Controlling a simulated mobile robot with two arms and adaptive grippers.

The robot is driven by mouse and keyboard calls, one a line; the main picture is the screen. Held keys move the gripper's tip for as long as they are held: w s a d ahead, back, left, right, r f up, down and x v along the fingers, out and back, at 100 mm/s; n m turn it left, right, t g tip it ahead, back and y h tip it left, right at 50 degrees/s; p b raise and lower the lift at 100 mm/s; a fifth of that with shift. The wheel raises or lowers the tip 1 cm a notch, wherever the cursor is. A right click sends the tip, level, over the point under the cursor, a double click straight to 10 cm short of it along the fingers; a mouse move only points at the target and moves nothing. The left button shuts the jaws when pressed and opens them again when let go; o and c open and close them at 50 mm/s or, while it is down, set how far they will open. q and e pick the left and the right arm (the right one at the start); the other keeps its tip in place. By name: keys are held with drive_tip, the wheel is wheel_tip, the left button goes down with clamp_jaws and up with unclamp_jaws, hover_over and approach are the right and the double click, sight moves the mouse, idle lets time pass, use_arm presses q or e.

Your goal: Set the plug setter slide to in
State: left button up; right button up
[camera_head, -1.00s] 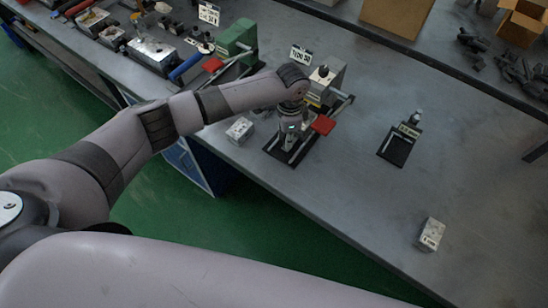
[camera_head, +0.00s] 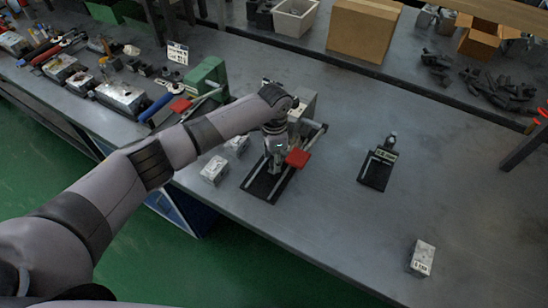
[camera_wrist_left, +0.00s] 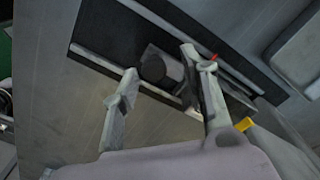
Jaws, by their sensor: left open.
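A fixture (camera_head: 258,186) that appears to be the plug setter stands on the bench, with a black base, pale rails, a red pad (camera_head: 298,158) and a grey housing (camera_head: 305,107) at its back. I cannot read a label on it. My left gripper (camera_head: 273,168) is low over the black base, pointing down. The arm hides part of the fixture. My right gripper is not in view.
Metal blocks (camera_head: 214,170) lie left of the fixture. A green press (camera_head: 207,78) stands further left. A small black fixture (camera_head: 375,173) is to the right, and a labelled block (camera_head: 422,258) lies nearer the front edge. The bench between them is clear.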

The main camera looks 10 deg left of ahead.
use_arm(q)
drive_tip(key=shift+s+r, duration=0.1)
drive_tip(key=shift+s, duration=0.05)
wheel_tip(320, 180, up, 12)
idle(0.5)
drive_tip(key=shift+f, duration=0.2)
